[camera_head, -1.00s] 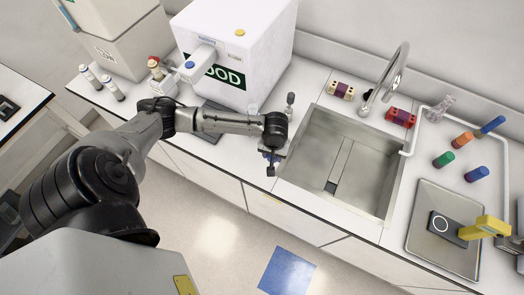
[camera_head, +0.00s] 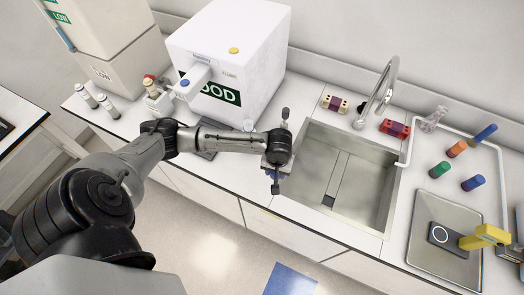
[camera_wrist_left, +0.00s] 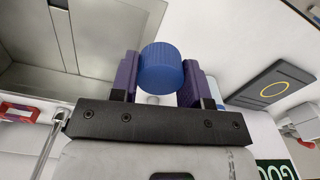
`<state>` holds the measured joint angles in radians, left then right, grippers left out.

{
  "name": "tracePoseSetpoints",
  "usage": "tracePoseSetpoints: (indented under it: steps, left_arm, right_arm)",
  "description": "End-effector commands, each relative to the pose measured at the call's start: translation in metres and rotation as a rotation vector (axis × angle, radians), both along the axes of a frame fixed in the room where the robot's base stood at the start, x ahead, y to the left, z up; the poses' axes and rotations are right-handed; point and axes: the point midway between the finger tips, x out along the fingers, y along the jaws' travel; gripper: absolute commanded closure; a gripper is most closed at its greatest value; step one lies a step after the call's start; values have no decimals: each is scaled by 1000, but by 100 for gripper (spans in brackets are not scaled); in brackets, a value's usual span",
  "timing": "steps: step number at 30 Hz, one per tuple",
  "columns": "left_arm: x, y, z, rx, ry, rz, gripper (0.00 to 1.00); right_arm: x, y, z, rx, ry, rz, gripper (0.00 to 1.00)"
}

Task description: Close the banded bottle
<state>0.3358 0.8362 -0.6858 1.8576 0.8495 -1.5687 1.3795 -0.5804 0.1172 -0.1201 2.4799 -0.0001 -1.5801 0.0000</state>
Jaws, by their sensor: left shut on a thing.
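A blue ribbed cap (camera_wrist_left: 162,68) sits between the two purple fingers of my left gripper (camera_wrist_left: 160,75) in the left wrist view. The gripper is shut on it. Several white bottles stand at the left of the counter, such as one white bottle (camera_head: 109,107); another bottle (camera_head: 149,87) has a red-brown top. I cannot tell which bottle is the banded one. My right gripper is out of view.
The sink (camera_head: 345,185) and tap (camera_head: 378,95) lie right of the gripper. A large white box (camera_head: 235,65) stands behind the arm. Coloured tubes, such as a green one (camera_head: 439,169), and a metal tray (camera_head: 438,262) are at the right. A red rack (camera_head: 394,128) is behind the sink.

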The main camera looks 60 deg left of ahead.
Motion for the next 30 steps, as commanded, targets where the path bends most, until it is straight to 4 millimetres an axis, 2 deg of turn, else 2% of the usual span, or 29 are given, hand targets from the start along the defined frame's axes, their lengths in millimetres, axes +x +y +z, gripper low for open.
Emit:
tracePoseSetpoints:
  steps: [6, 11, 14, 21, 27, 30]
  left_arm:
    - [2, -1, 2, 0, -1, -5, 79]
    - [17, -15, 23, 0, -7, -55, 79]
    - [33, -32, 50, 1, -11, -123, 79]
    - [64, -77, 135, 4, -10, -352, 79]
    - [73, -101, 202, 5, -7, -530, 79]
    - [73, -108, 228, 5, -5, -599, 79]
  right_arm:
    - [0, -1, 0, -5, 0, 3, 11]
    - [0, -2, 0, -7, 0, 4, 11]
    - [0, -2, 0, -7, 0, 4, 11]
    - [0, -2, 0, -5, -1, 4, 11]
    - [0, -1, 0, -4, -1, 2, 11]
    - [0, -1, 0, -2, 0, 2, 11]
